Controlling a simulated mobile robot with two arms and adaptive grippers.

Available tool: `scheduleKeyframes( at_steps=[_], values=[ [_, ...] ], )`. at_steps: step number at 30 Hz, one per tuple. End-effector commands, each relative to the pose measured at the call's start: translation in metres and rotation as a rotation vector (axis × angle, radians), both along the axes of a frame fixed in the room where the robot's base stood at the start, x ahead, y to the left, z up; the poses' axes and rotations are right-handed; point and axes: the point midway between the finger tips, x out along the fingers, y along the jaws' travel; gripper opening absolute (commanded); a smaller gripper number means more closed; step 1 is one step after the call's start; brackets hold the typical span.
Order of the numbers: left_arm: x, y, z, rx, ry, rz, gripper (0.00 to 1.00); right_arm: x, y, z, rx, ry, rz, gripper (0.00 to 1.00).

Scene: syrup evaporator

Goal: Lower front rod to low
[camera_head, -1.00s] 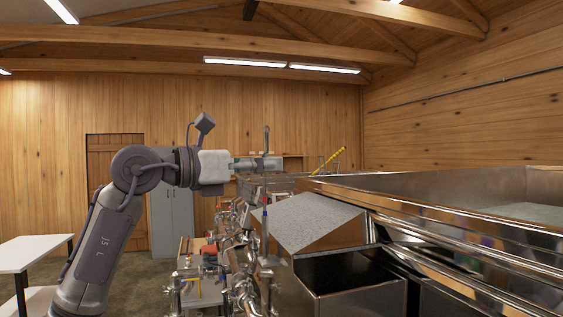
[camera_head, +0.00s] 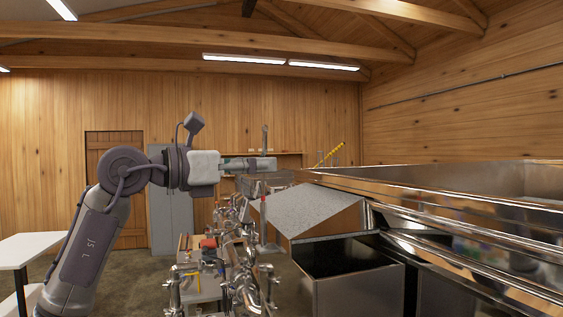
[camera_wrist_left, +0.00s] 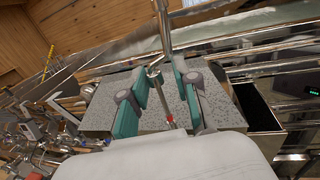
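The front rod (camera_head: 265,139) is a thin, upright metal rod beside the near left end of the shiny pan. Its top shows above my left gripper (camera_head: 264,163), which reaches in from the left. In the left wrist view, the rod (camera_wrist_left: 163,27) passes between the two teal fingers of the left gripper (camera_wrist_left: 160,78), with space visible beside it. The fingers are apart. A small red mark (camera_wrist_left: 169,118) sits on the rod near the palm. Part of the rod is hidden behind the gripper in the head view. My right gripper is not in view.
The large metal pan (camera_head: 440,185) fills the right side. A speckled sloping panel (camera_head: 315,209) and an open dark metal box (camera_head: 350,262) lie below it. Pipes and valves (camera_head: 240,285) crowd under the gripper. A white table (camera_head: 28,250) stands far left.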

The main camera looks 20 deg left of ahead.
Motion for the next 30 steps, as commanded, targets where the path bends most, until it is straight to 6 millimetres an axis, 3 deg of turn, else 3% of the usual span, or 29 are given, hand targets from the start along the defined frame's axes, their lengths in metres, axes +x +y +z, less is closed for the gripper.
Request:
scheduleKeyframes(
  at_steps=[9,15,30],
  values=[
    [-0.050,0.046,0.002,0.004,-0.004,0.006,0.30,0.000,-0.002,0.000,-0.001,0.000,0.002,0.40],
    [-0.072,0.065,0.003,0.003,-0.003,0.003,0.30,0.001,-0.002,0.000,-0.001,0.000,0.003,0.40],
    [-0.078,0.070,0.003,0.004,-0.004,0.000,0.30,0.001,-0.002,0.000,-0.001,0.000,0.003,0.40]
  ],
)
